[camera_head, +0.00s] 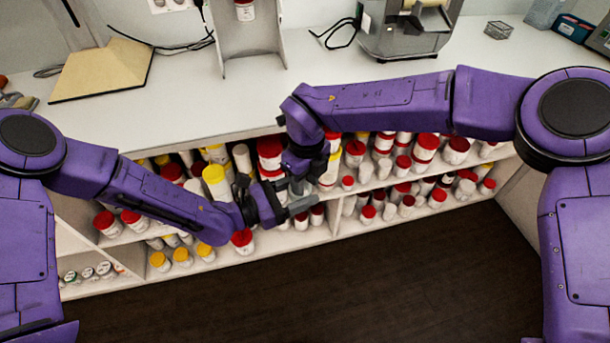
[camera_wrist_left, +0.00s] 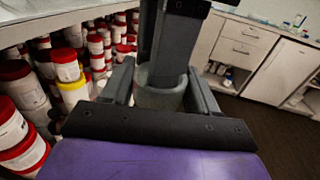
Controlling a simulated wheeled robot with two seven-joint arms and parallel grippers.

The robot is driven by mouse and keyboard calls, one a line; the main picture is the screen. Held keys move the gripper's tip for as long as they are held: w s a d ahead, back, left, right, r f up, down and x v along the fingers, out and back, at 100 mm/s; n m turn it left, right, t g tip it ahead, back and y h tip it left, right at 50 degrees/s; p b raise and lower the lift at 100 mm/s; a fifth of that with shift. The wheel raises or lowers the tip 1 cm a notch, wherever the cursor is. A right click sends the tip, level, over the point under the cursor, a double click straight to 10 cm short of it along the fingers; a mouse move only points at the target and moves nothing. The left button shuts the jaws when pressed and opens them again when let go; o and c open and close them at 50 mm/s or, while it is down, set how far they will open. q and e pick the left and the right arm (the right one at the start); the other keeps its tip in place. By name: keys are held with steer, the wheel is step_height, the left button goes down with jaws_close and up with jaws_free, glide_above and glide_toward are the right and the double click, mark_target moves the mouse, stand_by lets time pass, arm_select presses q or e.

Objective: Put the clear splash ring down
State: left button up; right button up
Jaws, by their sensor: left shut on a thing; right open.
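The clear splash ring (camera_wrist_left: 160,98) shows in the left wrist view as a greyish, see-through cup-like band between the two fingers of my left gripper (camera_wrist_left: 161,92). My left gripper is shut on it. In the head view my left gripper (camera_head: 290,208) is held out in front of the shelves below the counter, where the ring is too small to make out clearly. My right gripper (camera_head: 297,184) is open, points down and is right above and beside the left one. In the left wrist view a dark part of my right gripper overlaps the ring's top; I cannot tell whether they touch.
The white counter (camera_head: 190,105) has a wide clear stretch at left and centre. A tan board (camera_head: 100,70), a white stand (camera_head: 249,40) and a grey machine (camera_head: 403,35) stand at its back. Shelves below hold many red- and yellow-lidded jars (camera_head: 215,180). Dark floor lies in front.

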jaws_close()
arm_select(q)
steer(key=o, duration=1)
steer(key=shift+o, duration=1)
